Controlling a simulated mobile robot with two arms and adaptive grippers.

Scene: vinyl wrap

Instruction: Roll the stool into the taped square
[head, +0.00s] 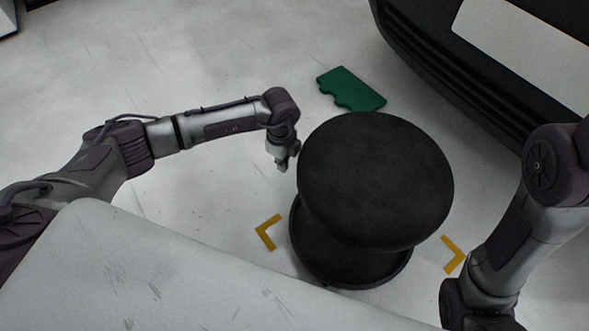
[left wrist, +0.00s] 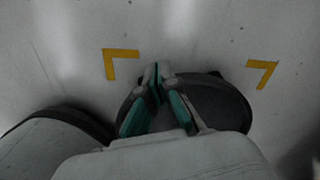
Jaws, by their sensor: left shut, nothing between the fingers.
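The black stool (head: 375,180), with a round seat above a wide round base (head: 345,265), stands upright at centre in the head view. Yellow tape corners show left (head: 269,232) and right (head: 453,253) of its base; other corners of the square are not visible there. The left wrist view shows two tape corners (left wrist: 120,62) (left wrist: 262,73) and a dark rounded shape (left wrist: 222,100), likely the stool, partly behind the fingers. My left gripper (head: 283,165) is shut and empty, close to the seat's left edge; contact is unclear. My right gripper is out of view.
A green notched piece (head: 352,89) lies on the pale floor behind the stool. A dark car bumper (head: 470,75) fills the upper right. A dark rounded shape at lower left in the left wrist view is unclear.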

